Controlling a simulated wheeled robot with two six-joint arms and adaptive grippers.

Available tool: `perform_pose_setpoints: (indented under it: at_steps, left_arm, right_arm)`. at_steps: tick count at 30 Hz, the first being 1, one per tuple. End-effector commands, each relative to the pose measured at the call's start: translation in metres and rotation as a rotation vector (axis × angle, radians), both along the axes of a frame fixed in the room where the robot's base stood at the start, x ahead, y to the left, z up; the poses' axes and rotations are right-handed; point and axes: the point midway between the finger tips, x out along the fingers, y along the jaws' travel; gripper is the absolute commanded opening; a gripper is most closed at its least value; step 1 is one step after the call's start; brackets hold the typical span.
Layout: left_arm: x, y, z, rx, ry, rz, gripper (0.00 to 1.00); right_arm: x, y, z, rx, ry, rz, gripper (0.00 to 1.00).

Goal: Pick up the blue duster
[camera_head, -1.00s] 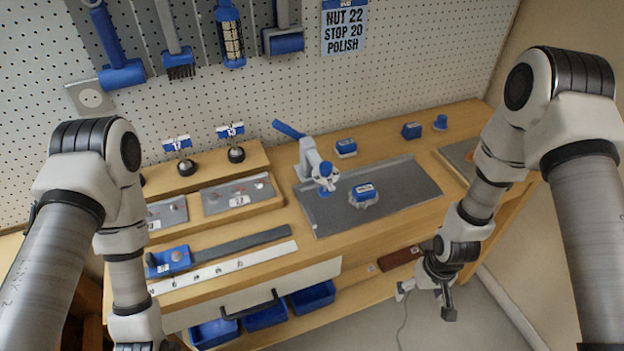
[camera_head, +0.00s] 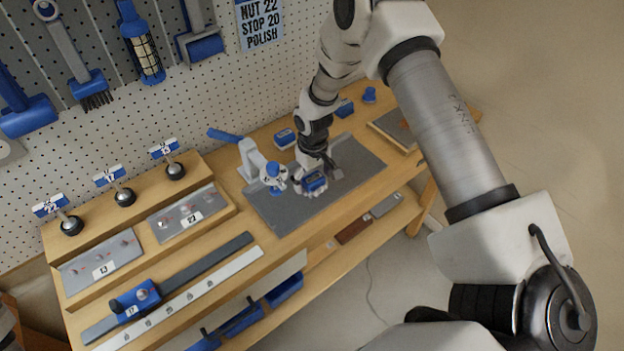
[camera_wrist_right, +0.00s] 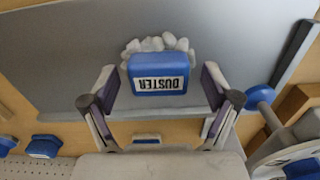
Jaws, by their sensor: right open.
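The blue duster (camera_head: 314,181) sits on the grey mat (camera_head: 284,214) on the bench, with pale fluffy material under its blue top. In the right wrist view the duster (camera_wrist_right: 158,75) shows its label, upside down, between and just beyond the two fingers. My right gripper (camera_head: 318,178) is over the mat at the duster. In the right wrist view the right gripper (camera_wrist_right: 163,98) is open, one finger on each side of the duster, with gaps visible on both sides. My left gripper is outside the head view.
A blue-topped block (camera_head: 285,138) lies behind the mat. Another blue block (camera_head: 344,107) stands further back right. The mat's front part is clear.

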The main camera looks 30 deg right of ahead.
Motion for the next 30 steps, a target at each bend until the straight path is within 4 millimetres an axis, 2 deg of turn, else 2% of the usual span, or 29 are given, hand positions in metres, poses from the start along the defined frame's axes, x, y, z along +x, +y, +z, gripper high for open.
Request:
perform_pose_setpoints:
  at_steps: [3, 5, 6, 9, 22, 26, 30]
  left_arm:
    - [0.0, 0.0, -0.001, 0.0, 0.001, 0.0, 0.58]
    - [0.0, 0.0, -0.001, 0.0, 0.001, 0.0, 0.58]
    - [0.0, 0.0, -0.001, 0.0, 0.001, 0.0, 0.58]
    - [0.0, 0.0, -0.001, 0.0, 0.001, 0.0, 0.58]
    - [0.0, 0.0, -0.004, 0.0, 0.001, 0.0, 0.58]
    - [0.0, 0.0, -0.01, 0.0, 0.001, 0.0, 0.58]
    - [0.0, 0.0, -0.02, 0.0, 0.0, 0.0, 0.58]
  right_arm:
    - [0.0, 0.0, 0.0, 0.0, 0.0, 0.0, 0.88]
    - [0.0, 0.0, 0.0, 0.0, 0.0, 0.0, 0.66]
    - [0.0, 0.0, 0.0, 0.0, 0.0, 0.0, 0.52]
    - [0.0, 0.0, 0.0, 0.0, 0.001, 0.0, 0.23]
    - [0.0, 0.0, 0.003, 0.001, 0.001, 0.0, 0.23]
    - [0.0, 0.0, 0.014, 0.001, -0.002, -0.001, 0.23]
    - [0.001, 0.0, 0.032, 0.001, -0.002, -0.001, 0.23]
